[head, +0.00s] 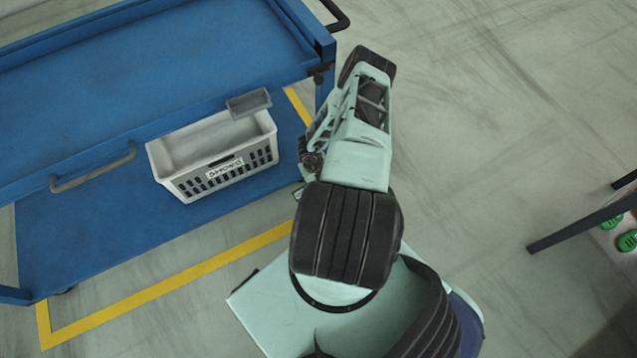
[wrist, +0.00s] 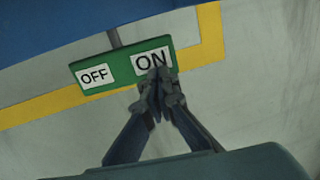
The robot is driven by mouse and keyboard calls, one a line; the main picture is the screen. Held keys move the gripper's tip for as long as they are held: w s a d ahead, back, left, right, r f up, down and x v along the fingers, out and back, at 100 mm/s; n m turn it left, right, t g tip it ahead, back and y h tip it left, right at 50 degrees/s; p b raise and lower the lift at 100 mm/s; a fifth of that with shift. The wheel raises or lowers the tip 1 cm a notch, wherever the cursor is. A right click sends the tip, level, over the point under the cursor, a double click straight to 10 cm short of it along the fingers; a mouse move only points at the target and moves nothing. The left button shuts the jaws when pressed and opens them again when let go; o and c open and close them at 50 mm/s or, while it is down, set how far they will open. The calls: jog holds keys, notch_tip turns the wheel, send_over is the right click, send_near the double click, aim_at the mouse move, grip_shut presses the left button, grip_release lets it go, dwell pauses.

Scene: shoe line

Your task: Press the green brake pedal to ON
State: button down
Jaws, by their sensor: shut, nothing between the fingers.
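The green brake pedal (wrist: 122,67) shows in the wrist view under the blue cart's edge, with a white OFF label on its left and a white ON label on its right. My gripper (wrist: 158,76) is shut and empty. Its fingertips overlap the lower edge of the ON label in the wrist view. I cannot tell whether they touch it, or which way the pedal is tilted. In the head view the gripper is mostly hidden behind my arm.
The blue cart (head: 130,75) has a raised rim and handles. A white slotted basket (head: 215,160) stands on its lower shelf. Yellow tape (head: 180,275) marks the floor around it. A dark-legged table (head: 580,225) with green items (head: 627,240) is at the right; open floor lies between.

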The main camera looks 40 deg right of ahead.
jog(key=shift+s+d+f+b, duration=0.15)
jog(key=shift+d+f+b, duration=0.55)
jog(key=shift+b, duration=0.2)
jog(key=shift+f, duration=0.1)
notch_tip(320, 180, up, 12)
jog(key=a, duration=0.1)
jog(key=shift+a, duration=0.4)
dwell(0.4)
jog(key=shift+w, duration=0.25)
